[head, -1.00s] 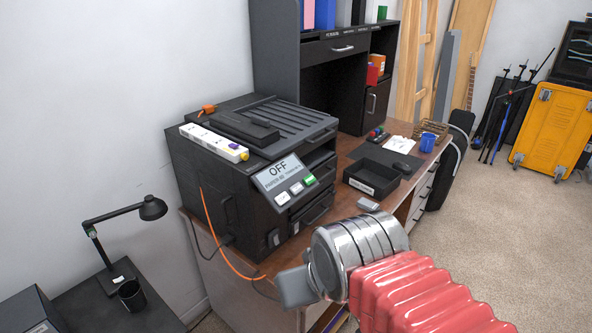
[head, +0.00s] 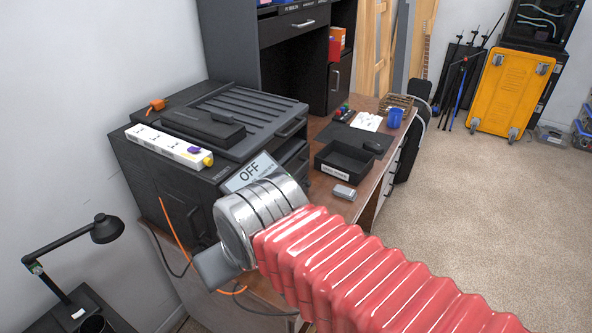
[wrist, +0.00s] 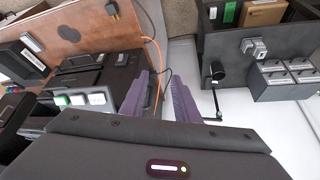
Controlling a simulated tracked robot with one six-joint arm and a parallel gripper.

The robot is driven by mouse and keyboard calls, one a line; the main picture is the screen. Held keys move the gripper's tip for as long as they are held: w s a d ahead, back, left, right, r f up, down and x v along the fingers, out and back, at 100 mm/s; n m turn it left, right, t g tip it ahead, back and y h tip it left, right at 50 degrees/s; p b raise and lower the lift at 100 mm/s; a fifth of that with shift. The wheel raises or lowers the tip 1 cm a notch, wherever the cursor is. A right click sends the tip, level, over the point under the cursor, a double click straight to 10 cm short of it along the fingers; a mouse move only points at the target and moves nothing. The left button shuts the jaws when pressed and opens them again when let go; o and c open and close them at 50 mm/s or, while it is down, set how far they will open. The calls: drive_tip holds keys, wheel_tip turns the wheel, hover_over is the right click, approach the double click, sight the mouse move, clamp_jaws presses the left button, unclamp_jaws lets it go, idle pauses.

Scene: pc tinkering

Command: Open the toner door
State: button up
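The black printer (head: 150,178) stands on the wooden desk, with an OFF panel (head: 248,172) on its front, partly hidden by my arm. A side panel with a dark handle (head: 196,222) shows on its near side; I cannot tell which panel is the toner door. In the wrist view the printer's white and green buttons (wrist: 80,99) show at left.
A desk lamp (head: 105,228) stands at left. A black tray (head: 345,160) and blue mug (head: 395,117) are on the desk. Floor at right is open.

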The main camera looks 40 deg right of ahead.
idle(0.3)
drive_tip(key=w+d+f+m+g+y, duration=0.1)
drive_tip(key=w+d+f+m+y, duration=0.3)
drive_tip(key=d, duration=0.5)
drive_tip(key=w+d+f+m+g+y, duration=0.1)
drive_tip(key=w+d+f+m, duration=0.2)
drive_tip(key=d+f+m, duration=0.4)
drive_tip(key=w+d+r+m+t, duration=0.1)
drive_tip(key=d+t, duration=0.4)
drive_tip(key=d, duration=0.7)
drive_tip(key=w+d+r+m+t, duration=0.1)
drive_tip(key=d+t, duration=0.5)
drive_tip(key=d, duration=0.7)
drive_tip(key=shift+w+d+m, duration=0.2)
drive_tip(key=shift+w+m, duration=0.3)
drive_tip(key=shift+w, duration=0.5)
